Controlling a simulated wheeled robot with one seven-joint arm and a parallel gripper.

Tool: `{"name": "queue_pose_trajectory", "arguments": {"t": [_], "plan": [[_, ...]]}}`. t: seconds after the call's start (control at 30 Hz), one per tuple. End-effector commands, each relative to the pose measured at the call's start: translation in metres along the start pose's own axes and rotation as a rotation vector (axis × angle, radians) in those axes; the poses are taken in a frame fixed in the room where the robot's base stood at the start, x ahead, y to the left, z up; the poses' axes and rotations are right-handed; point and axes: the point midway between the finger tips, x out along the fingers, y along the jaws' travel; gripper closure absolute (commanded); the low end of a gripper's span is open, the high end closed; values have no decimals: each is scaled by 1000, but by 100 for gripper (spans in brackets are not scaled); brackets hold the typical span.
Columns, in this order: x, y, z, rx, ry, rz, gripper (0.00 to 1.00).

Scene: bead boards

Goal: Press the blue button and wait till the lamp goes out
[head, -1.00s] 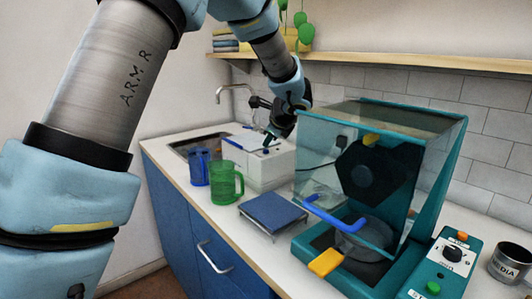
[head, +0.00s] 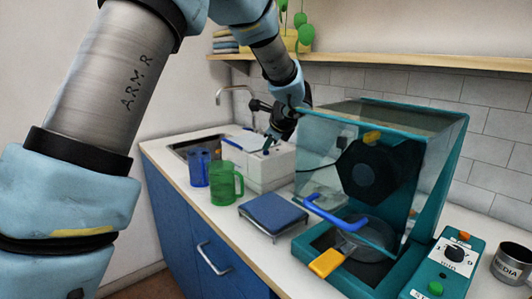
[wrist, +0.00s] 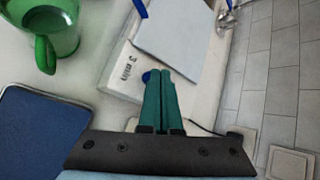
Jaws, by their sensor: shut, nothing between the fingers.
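The blue button (wrist: 147,76) shows in the wrist view as a small round spot on the white box (wrist: 122,72), by the "3 min" label. My gripper (wrist: 166,72) is shut and empty, its green fingertips over the box just right of the button. The fingers partly hide the button, and I cannot tell whether they touch it. In the head view, my gripper (head: 267,148) is low over the top of the white box (head: 268,170), which stands by the sink. No lamp on the box can be made out in either view.
A green mug (head: 226,184) and a blue mug (head: 199,168) stand left of the box. A dark blue pad on a stand (head: 273,212) is in front. A teal machine with a clear hood (head: 440,190) fills the right. A tap (head: 235,90) rises behind.

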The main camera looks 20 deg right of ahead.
Motion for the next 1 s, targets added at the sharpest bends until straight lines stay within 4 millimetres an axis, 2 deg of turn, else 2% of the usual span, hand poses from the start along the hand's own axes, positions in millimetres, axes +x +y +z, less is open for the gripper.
{"name": "queue_pose_trajectory", "arguments": {"t": [0.47, 0.8, 1.0], "plan": [[1, 1, -1, 0, 0, 0, 100], [-10, -7, 7, 1, 0, 0, 100], [-10, -7, 7, 1, 0, 0, 100]]}}
